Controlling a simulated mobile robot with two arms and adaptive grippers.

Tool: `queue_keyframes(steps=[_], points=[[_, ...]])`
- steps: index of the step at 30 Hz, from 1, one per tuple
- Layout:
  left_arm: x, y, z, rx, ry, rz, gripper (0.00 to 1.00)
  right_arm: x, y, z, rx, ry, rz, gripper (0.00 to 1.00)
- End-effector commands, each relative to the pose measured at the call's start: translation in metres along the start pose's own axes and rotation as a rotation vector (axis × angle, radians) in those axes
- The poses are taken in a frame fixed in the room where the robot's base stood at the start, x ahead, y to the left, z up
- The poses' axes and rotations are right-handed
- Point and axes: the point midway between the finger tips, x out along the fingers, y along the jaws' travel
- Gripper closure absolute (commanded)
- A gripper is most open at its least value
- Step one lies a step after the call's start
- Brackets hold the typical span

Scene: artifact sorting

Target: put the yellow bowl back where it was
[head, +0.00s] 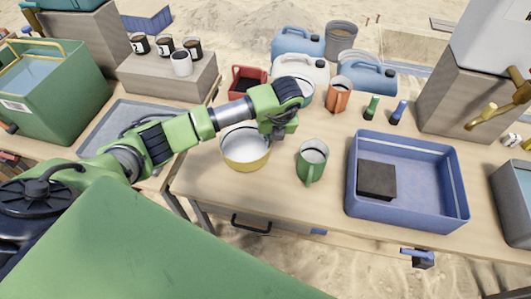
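The yellow bowl (246,163), with a pale inside, sits upright on the wooden table, left of the green mug (311,163). My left arm reaches in from the left, and its gripper (280,136) is at the bowl's far right rim, pointing down. The fingers are small and dark here, so I cannot tell whether they grip the rim or are only beside it. The arm hides part of the table behind the bowl. My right gripper is not in view.
A blue tray (420,215) holding a dark block (377,180) stands to the right. Behind are an orange mug (338,95), a red container (247,80) and several jerrycans (300,42). A grey tray (125,108) lies on the left table. The table front near the mug is clear.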

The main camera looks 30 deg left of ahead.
Motion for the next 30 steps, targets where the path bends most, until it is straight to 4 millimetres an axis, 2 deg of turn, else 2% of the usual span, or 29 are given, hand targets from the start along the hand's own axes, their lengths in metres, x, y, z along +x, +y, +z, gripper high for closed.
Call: queue_keyframes(steps=[1,7,9,14,24,27,30], points=[[0.008,0.002,0.001,0.000,0.000,-0.001,1.00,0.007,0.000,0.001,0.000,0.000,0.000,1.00],[0.018,0.006,0.004,-0.001,0.000,-0.001,1.00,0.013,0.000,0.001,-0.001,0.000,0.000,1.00],[0.029,0.010,0.006,-0.001,0.000,0.001,1.00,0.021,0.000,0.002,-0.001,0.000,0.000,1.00],[0.051,0.004,-0.002,0.001,0.001,-0.002,1.00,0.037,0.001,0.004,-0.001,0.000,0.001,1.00],[0.052,0.004,-0.002,0.001,0.000,-0.001,1.00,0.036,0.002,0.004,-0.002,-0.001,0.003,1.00],[0.051,0.005,-0.002,0.001,0.000,-0.002,0.79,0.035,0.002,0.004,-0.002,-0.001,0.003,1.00],[0.051,0.005,-0.002,0.001,0.000,-0.001,0.79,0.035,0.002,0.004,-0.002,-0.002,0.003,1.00]])
